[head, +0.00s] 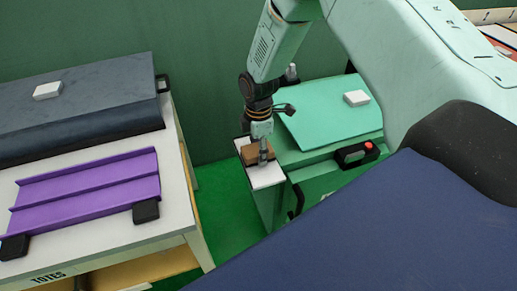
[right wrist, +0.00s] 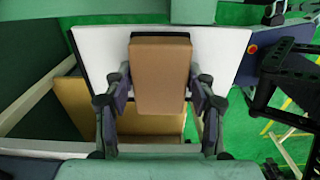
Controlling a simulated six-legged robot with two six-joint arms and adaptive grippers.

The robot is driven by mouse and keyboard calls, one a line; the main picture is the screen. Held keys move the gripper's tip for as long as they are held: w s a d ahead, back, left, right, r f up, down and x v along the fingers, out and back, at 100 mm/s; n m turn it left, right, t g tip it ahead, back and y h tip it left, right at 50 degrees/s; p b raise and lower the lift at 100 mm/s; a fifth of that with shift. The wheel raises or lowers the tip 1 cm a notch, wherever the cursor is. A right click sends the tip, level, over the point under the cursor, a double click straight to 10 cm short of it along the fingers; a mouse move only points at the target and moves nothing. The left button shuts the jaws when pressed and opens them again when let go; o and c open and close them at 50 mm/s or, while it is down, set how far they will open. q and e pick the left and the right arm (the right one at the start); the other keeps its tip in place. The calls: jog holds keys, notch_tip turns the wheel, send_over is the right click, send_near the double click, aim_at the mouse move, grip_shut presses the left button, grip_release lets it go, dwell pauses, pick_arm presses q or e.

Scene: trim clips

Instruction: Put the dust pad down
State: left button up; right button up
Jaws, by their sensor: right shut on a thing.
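The dust pad, a brown block (head: 250,153), is at the white shelf (head: 267,178) on the left side of the green machine. My right gripper (head: 263,158) points down and is shut on it. In the right wrist view the pad (right wrist: 160,75) sits between the two fingers (right wrist: 160,100), over the white shelf surface (right wrist: 215,60). I cannot tell whether the pad touches the shelf. My left gripper is not in view.
The green machine (head: 330,115) has a small white block on its sloped top and a red button (head: 368,145) on its front. A white table (head: 110,235) at left holds a purple channel piece (head: 90,190) and a dark grey block (head: 80,100). Green floor shows between.

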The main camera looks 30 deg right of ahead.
aim_at(258, 149)
jog(key=shift+s+f, duration=0.15)
jog(key=o, duration=1)
jog(key=shift+r, duration=0.35)
notch_tip(258, 149, up, 12)
jog(key=shift+f+p, duration=0.1)
jog(key=shift+p, duration=0.95)
